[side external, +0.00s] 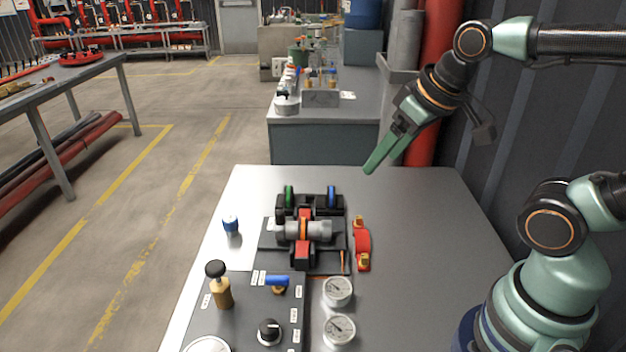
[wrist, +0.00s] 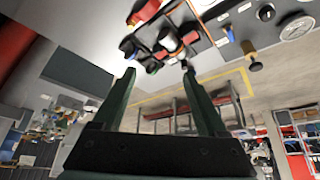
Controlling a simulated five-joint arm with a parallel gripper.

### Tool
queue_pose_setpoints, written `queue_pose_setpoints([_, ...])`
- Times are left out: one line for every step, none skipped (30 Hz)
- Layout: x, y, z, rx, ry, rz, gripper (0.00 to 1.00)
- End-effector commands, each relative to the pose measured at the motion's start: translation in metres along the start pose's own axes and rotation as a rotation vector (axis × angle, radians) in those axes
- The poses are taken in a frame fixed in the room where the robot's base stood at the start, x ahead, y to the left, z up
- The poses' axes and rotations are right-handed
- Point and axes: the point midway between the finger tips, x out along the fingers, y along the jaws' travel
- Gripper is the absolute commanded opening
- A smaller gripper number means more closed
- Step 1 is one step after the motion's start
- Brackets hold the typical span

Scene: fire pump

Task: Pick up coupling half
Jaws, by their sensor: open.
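A grey cylindrical coupling (side external: 305,229) with an orange band lies across a black fixture (side external: 268,241) on the grey bench. A red bracket-like piece (side external: 361,245) with brass ends lies just right of the fixture. I cannot tell which part is the coupling half. My gripper (side external: 380,158) is open and empty, raised above the bench's far edge, beyond and right of the fixture. In the wrist view, its two green fingers (wrist: 158,70) stand apart with nothing between the tips. Part of the fixture assembly (wrist: 155,35) shows beyond them, small and unclear.
Green and blue rings (side external: 289,196) stand in a black rack behind the fixture. A blue-topped bottle (side external: 231,224) stands left. Two gauges (side external: 338,291) and a control panel with a brass plunger (side external: 221,290) are in front. The bench's right side (side external: 430,230) is clear.

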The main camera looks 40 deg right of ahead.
Motion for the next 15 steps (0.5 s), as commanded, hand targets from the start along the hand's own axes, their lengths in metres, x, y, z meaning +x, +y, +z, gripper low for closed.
queue_pose_setpoints([0.0,0.0,0.0,0.0,0.0,0.0,0.75])
queue_pose_setpoints([0.0,0.0,0.0,0.0,0.0,0.0,0.75])
queue_pose_setpoints([0.0,0.0,0.0,0.0,0.0,0.0,0.75])
queue_pose_setpoints([0.0,0.0,0.0,0.0,0.0,0.0,0.75])
queue_pose_setpoints([0.0,0.0,0.0,0.0,0.0,0.0,0.75])
queue_pose_setpoints([0.0,0.0,0.0,0.002,-0.002,0.0,0.75])
queue_pose_setpoints([0.001,0.0,0.0,0.007,-0.005,0.001,0.75])
queue_pose_setpoints([0.002,0.001,-0.001,0.014,-0.01,0.001,0.75])
queue_pose_setpoints([0.003,0.002,-0.002,0.028,-0.021,0.003,0.75])
queue_pose_setpoints([0.005,0.002,-0.003,0.044,-0.032,0.004,0.75])
queue_pose_setpoints([0.008,0.003,-0.003,0.064,-0.047,0.006,0.75])
queue_pose_setpoints([0.012,0.005,-0.005,0.097,-0.068,0.01,0.75])
queue_pose_setpoints([0.016,0.006,-0.006,0.125,-0.088,0.014,0.75])
queue_pose_setpoints([0.02,0.008,-0.007,0.156,-0.108,0.018,0.75])
queue_pose_setpoints([0.026,0.011,-0.009,0.202,-0.137,0.026,0.75])
